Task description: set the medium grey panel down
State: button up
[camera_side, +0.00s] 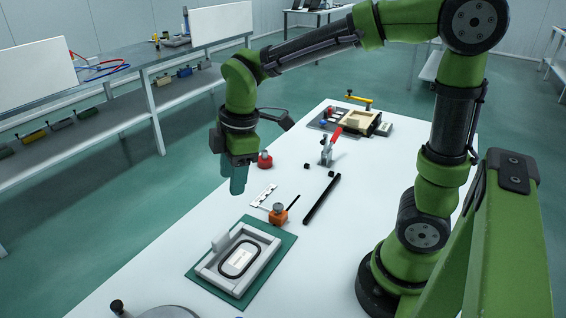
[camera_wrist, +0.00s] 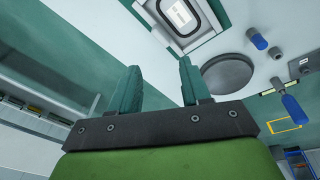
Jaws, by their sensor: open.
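A light grey frame-like fixture (camera_side: 214,268) sits on a green mat (camera_side: 284,250) at the table's near end. Inside it lies a flat grey panel (camera_side: 239,262) with a black rounded ring and a pale label; I cannot tell whether this is the medium grey panel. It also shows at the top of the wrist view (camera_wrist: 181,14). My gripper (camera_side: 238,180) hangs above the table's left edge, behind and clear of the fixture. In the wrist view its two teal fingers (camera_wrist: 158,84) are apart with nothing between them.
A wooden tray (camera_side: 355,119) is at the far end.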

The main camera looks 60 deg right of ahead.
jog(key=s+d+r+m+t, duration=0.2)
jog(key=s+m, duration=0.3)
jog(key=m, duration=0.3)
jog(key=s+d+r+m+t+y, duration=0.1)
jog(key=s+r+m+t, duration=0.1)
jog(key=s+m, duration=0.3)
jog(key=shift+s+d+r+m+t, duration=0.35)
jog(key=shift+m+t, duration=0.35)
jog(key=shift+m, duration=0.7)
